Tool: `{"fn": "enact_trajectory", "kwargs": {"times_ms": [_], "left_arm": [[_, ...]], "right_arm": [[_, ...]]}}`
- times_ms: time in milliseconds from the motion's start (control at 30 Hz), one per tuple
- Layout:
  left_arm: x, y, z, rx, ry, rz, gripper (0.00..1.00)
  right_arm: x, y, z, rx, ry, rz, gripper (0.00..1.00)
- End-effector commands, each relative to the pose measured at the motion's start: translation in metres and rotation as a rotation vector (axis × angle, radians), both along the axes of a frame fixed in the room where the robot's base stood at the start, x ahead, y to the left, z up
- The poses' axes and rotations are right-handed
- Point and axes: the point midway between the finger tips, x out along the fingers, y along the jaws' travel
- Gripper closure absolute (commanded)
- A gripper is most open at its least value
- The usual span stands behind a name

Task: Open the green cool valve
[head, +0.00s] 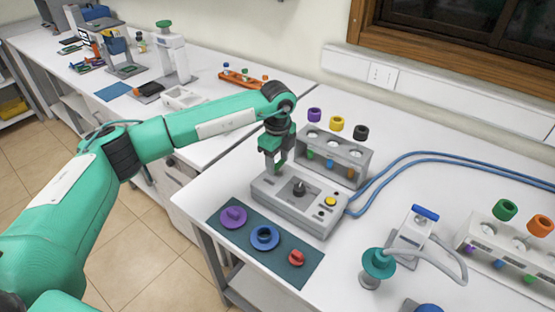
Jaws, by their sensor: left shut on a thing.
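My left gripper (276,164) reaches down at the back left corner of a grey control box (291,213). It is shut on a small green piece, seemingly the green valve, which the fingers mostly hide. I cannot tell how far that piece is turned. The box has a black knob (299,188) in the middle and a yellow button (330,202) at the right. My right gripper is not in view.
A dark mat (238,244) with a purple, a blue and a red knob lies in front of the box. A tube rack (351,158) stands close behind it. Blue hoses (420,157) run right. A teal-topped piece (379,262) stands at front right.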

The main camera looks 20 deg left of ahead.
Motion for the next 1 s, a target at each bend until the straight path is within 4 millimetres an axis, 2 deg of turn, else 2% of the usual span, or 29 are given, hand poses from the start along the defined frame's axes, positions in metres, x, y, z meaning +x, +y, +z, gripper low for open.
{"fn": "enact_trajectory", "kwargs": {"times_ms": [33, 67, 133, 167, 433, 567, 667, 1000], "left_arm": [[0.001, 0.001, 0.002, 0.000, -0.004, 0.004, 0.72], [0.001, 0.001, 0.002, 0.000, -0.004, 0.004, 0.43], [0.001, 0.001, 0.002, -0.001, -0.004, 0.003, 0.30], [0.001, 0.001, 0.002, -0.001, -0.003, 0.003, 0.27], [0.000, 0.000, 0.001, 0.000, -0.001, 0.001, 0.27], [0.001, 0.000, 0.010, -0.001, -0.003, 0.001, 0.27], [0.001, 0.000, 0.025, 0.000, -0.004, 0.001, 0.27], [0.001, 0.000, 0.101, -0.002, -0.005, 0.001, 0.27]], "right_arm": [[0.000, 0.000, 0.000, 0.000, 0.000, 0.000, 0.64], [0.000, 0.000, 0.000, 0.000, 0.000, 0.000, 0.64], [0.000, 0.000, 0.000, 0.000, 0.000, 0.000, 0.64], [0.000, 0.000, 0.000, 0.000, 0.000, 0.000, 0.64], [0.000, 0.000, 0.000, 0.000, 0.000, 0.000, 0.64], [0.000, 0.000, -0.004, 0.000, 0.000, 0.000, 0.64], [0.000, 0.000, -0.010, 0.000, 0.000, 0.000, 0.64], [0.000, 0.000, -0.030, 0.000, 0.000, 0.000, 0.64]]}}
